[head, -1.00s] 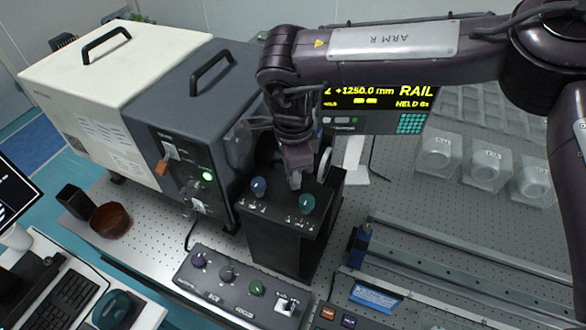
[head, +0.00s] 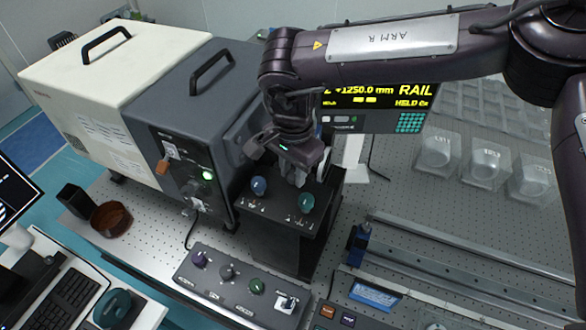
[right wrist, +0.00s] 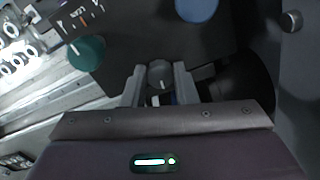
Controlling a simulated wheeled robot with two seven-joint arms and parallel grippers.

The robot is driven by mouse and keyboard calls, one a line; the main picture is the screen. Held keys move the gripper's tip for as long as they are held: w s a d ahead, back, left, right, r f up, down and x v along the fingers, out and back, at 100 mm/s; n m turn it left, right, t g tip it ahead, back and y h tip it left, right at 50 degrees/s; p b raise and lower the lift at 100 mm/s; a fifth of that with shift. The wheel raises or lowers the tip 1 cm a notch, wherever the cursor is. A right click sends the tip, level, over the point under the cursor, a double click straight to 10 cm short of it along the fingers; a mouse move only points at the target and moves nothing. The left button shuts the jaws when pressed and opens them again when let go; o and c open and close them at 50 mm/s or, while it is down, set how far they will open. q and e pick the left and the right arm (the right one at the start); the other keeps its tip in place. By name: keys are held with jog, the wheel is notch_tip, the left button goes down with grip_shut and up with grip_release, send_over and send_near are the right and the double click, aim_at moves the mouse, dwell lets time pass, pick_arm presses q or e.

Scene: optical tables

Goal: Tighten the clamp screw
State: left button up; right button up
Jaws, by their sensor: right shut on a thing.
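A small grey knob with a pale line on its face, which I take to be the clamp screw (right wrist: 160,73), shows in the right wrist view between my two fingertips. My right gripper (right wrist: 159,84) is shut on it, with one finger on each side. In the head view my right gripper (head: 293,178) points down at the top of a black box (head: 275,235), behind its blue and green knobs. The screw itself is hidden there by the gripper. My left gripper does not show.
A blue knob (head: 259,186) and a green knob (head: 306,202) stand close to the gripper on the box top. A grey instrument (head: 190,120) stands close on the left. A control panel (head: 242,285) lies in front, and rails (head: 460,255) run to the right.

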aim_at(293, 175)
jog(key=shift+w+r, duration=0.1)
jog(key=shift+r, duration=0.05)
jog(key=o, duration=1)
notch_tip(293, 175, up, 6)
jog(key=shift+r+b, duration=0.15)
jog(key=shift+b, duration=1.05)
jog(key=shift+r, duration=0.65)
